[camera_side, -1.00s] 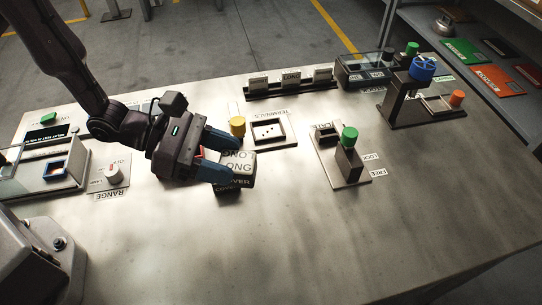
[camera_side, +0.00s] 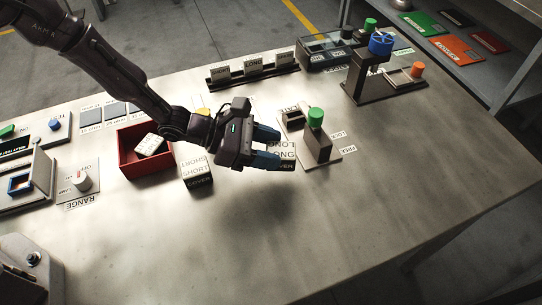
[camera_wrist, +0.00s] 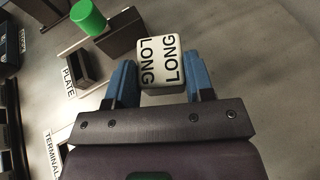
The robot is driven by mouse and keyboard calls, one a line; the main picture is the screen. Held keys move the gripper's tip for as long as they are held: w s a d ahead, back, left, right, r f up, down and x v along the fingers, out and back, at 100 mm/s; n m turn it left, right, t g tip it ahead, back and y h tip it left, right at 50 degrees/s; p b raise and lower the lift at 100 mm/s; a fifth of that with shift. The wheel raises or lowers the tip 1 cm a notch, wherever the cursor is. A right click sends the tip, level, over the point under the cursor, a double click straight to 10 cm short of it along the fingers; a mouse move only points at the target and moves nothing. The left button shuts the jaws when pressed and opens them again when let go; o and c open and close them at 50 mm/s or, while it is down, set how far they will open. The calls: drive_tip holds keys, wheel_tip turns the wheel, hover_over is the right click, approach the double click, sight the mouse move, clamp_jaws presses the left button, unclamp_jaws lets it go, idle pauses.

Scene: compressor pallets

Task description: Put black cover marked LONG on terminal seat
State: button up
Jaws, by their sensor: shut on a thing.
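My gripper (camera_side: 268,148) is shut on the cover marked LONG (camera_side: 286,149), holding it between its two blue fingers. In the wrist view, the cover (camera_wrist: 161,62) sits between the fingertips of the gripper (camera_wrist: 161,85), with LONG lettered on two pale faces. Its dark colour does not show clearly there. The terminal seat is mostly hidden behind my gripper in the side view; the TERMINALS label (camera_wrist: 53,152) shows at the lower left of the wrist view. Whether the cover is clear of the table cannot be told.
A block marked SHORT (camera_side: 197,170) stands left of my gripper. A red bin (camera_side: 128,172) with a pale block inside is further left. The plate fixture with a green knob (camera_side: 316,117) stands close on the right. The front table is clear.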

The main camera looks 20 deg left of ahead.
drive_tip(key=shift+w+d+f, duration=0.2)
drive_tip(key=shift+w+f, duration=0.05)
drive_tip(key=shift+f, duration=1.65)
drive_tip(key=shift+f, duration=0.1)
drive_tip(key=o, duration=0.9)
drive_tip(key=shift+o, duration=0.2)
drive_tip(key=v, duration=1.2)
drive_tip(key=shift+r, duration=0.2)
